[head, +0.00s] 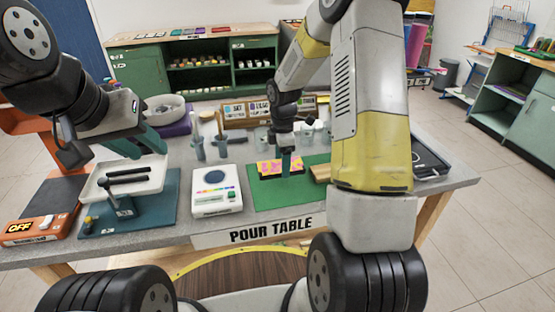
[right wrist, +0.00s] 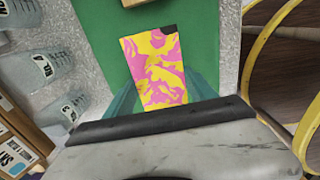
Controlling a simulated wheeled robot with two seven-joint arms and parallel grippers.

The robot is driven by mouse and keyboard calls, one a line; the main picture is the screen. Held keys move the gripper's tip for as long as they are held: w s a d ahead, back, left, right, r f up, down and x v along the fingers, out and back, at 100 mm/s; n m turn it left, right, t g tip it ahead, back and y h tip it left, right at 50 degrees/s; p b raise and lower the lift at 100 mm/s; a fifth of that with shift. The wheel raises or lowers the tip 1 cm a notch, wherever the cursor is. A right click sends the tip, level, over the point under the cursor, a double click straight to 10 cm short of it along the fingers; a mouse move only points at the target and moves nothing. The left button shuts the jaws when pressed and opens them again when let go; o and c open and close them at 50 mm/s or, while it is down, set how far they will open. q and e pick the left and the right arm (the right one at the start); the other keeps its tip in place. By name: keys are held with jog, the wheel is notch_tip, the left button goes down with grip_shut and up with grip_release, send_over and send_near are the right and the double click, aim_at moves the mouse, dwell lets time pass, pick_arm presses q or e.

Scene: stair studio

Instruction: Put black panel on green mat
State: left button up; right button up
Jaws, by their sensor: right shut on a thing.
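A small panel (head: 268,168) with a pink and yellow swirled top and black edges is at the green mat (head: 262,202). In the right wrist view the panel (right wrist: 157,65) shows a black corner, with green mat (right wrist: 200,14) around its far end. My right gripper (head: 286,164) is shut on the panel, a teal finger on each side. I cannot tell whether the panel touches the mat or is just above it. My left gripper (head: 135,142) is open and empty above a white tray (head: 150,163).
A white device (head: 216,196) stands left of the mat. Clear cups (head: 262,138) stand behind it. A wooden piece (head: 321,172) lies at the mat's right. A black tray (head: 430,158) is at the table's right end. The mat's front is bare.

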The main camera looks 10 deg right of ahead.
aim_at(282, 181)
jog(key=shift+f, duration=2.2)
jog(key=shift+f, duration=0.2)
jog(key=o, duration=1.6)
jog(key=shift+o, duration=0.2)
